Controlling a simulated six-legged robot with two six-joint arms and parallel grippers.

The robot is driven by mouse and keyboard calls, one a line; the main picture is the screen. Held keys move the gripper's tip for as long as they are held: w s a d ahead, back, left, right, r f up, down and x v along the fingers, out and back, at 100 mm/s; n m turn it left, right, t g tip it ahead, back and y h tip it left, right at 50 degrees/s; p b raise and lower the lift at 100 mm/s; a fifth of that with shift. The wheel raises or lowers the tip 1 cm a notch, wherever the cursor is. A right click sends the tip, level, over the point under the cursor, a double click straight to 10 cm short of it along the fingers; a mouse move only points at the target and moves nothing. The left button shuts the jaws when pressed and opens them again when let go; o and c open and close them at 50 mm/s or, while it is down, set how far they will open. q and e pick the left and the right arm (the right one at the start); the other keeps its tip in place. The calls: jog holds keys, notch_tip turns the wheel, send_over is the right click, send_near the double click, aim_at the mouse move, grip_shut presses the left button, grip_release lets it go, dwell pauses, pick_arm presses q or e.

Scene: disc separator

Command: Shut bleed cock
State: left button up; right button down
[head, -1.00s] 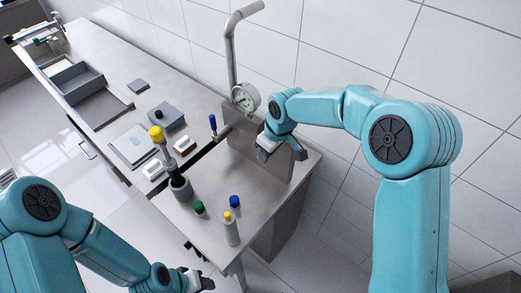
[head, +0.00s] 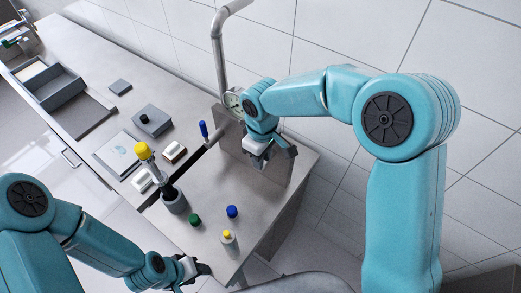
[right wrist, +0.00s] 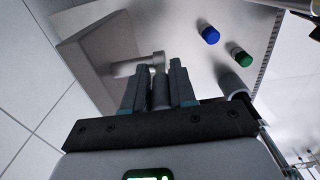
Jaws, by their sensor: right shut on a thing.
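The bleed cock seems to be the small grey metal fitting (right wrist: 137,67) that sticks out from the steel upright panel in the right wrist view. My right gripper (right wrist: 158,84) has its two dark fingers on either side of a grey upright piece at the end of that fitting and is shut on it. In the head view my right gripper (head: 262,158) is in front of the grey panel (head: 234,142) below the gauge, and it hides the cock. My left gripper (head: 197,270) is low, off the bench's front edge, apart from everything; its jaws are too small to read.
A round gauge (head: 233,102) and a bent steel pipe (head: 218,50) stand behind my right gripper. On the bench are a blue cap (head: 232,212), a green cap (head: 195,220), a yellow-topped bottle (head: 229,241) and a grey holder (head: 174,201) with a yellow-topped tool.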

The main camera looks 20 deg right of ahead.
pick_arm(q)
jog(key=shift+w, duration=0.4)
pick_arm(e)
jog(key=c, duration=1)
grip_release()
pick_arm(q)
jog(key=shift+s, duration=0.2)
jog(key=shift+r, duration=0.1)
pick_arm(e)
jog(key=shift+r, duration=0.15)
pick_arm(q)
jog(key=shift+r+p, duration=0.4)
jog(key=shift+p, duration=0.05)
pick_arm(e)
notch_tip(320, 180, up, 16)
jog(key=shift+a, duration=0.1)
